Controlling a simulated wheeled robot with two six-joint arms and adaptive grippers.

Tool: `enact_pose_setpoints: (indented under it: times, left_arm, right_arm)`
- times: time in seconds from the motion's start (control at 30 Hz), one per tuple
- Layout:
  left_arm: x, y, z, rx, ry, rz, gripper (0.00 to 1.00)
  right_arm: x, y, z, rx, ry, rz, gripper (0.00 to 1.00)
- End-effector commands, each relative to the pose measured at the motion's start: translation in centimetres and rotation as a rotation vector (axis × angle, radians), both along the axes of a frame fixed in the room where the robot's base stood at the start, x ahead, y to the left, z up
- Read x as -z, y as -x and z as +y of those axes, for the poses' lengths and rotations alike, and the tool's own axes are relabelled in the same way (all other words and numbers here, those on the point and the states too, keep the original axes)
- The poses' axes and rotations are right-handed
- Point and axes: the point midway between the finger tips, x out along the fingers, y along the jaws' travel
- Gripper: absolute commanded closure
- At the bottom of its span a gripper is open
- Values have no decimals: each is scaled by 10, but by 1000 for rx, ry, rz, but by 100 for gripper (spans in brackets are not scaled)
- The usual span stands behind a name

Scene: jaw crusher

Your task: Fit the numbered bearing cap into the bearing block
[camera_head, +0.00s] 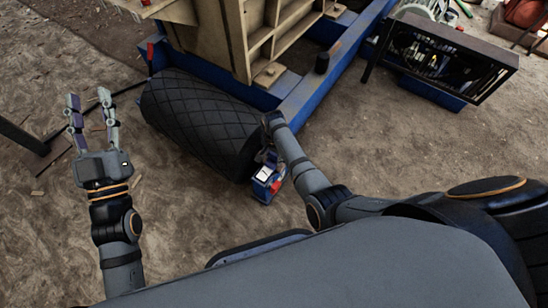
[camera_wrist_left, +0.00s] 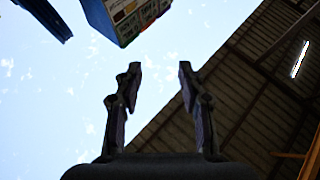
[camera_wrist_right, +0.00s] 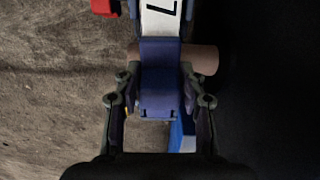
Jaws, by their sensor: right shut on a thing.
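My right gripper (camera_wrist_right: 160,78) is shut on a blue part (camera_wrist_right: 159,92), which I take for the bearing cap. A white plate (camera_wrist_right: 160,18) with a black mark, cut off by the picture edge, lies just beyond it. A brownish round shaft (camera_wrist_right: 204,59) passes behind the held part. In the head view, the blue part with its white plate (camera_head: 264,175) shows below my right gripper, near the black roller's right end. I cannot clearly separate cap from bearing block there, nor tell whether they touch. My left gripper (camera_head: 91,97) is open and empty, raised at the left.
The black ribbed roller (camera_head: 195,122) lies beside the blue machine frame (camera_head: 325,75). A red piece (camera_wrist_right: 104,8) sits beside the white plate in the right wrist view. A black guard cage (camera_head: 445,55) stands at the upper right.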

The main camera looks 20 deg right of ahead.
Motion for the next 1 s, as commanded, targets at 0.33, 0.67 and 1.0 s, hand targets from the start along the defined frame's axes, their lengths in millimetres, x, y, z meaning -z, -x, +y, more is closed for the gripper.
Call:
enact_pose_setpoints:
  times: [0.33, 0.67, 1.0]
  left_arm:
    - [-32, 15, -1, 3, -3, -148, 60]
    - [-35, 17, -1, 3, -3, -164, 60]
    - [-38, 18, -1, 3, -4, -177, 60]
  right_arm:
    - [2, -1, 1, 1, 0, -2, 100]
    - [4, -1, 1, 1, 0, -2, 100]
    - [5, 0, 1, 1, 0, 0, 36]
